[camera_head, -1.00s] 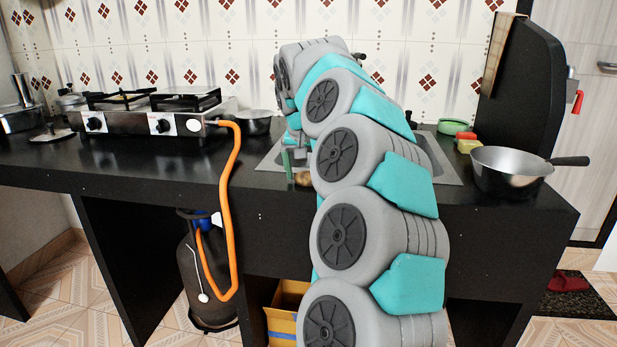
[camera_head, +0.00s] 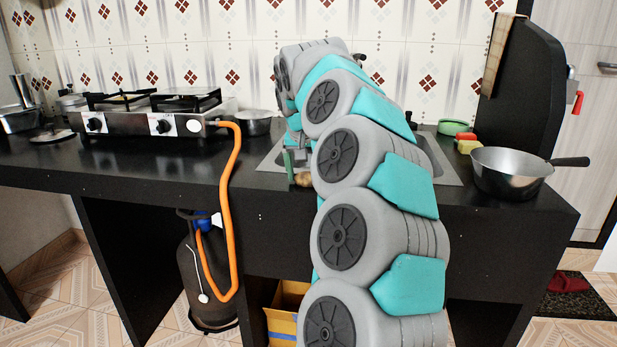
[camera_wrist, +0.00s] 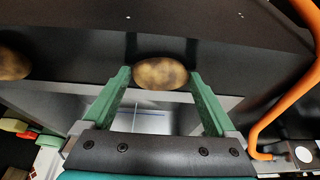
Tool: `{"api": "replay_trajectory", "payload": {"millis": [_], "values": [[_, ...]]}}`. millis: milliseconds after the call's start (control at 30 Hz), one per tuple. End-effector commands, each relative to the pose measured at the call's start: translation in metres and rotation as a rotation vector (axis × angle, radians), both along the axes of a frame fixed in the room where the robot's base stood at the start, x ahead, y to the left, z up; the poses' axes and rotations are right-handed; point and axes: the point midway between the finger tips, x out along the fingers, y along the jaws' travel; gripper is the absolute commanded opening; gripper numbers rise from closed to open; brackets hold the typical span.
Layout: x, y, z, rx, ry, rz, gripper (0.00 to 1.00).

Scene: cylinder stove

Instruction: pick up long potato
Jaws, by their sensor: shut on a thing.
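A brown oval potato (camera_wrist: 160,73) sits lengthwise between the green fingertips of my gripper (camera_wrist: 160,76) in the wrist view. The fingers are shut on its two ends. In the head view one green finger of my gripper (camera_head: 289,163) shows beside a brown potato (camera_head: 303,180) at the front edge of the sink. My arm hides the rest of the gripper there. A second potato (camera_wrist: 13,63) lies apart at the left edge of the wrist view, partly cut off. I cannot tell whether the held potato touches the counter.
The sink (camera_head: 270,162) lies under my gripper. A gas stove (camera_head: 150,115) with an orange hose (camera_head: 228,190) and a small pot (camera_head: 254,123) stand to the left.

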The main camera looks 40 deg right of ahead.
Motion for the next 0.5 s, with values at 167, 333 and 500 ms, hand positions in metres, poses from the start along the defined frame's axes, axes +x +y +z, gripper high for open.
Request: {"api": "replay_trajectory", "payload": {"millis": [167,333,500], "values": [[0.000,0.000,0.003,-0.001,-0.001,-0.001,0.35],[0.001,-0.001,0.011,-0.001,-0.002,-0.002,0.35],[0.001,-0.001,0.020,-0.001,-0.001,-0.001,0.35]]}}
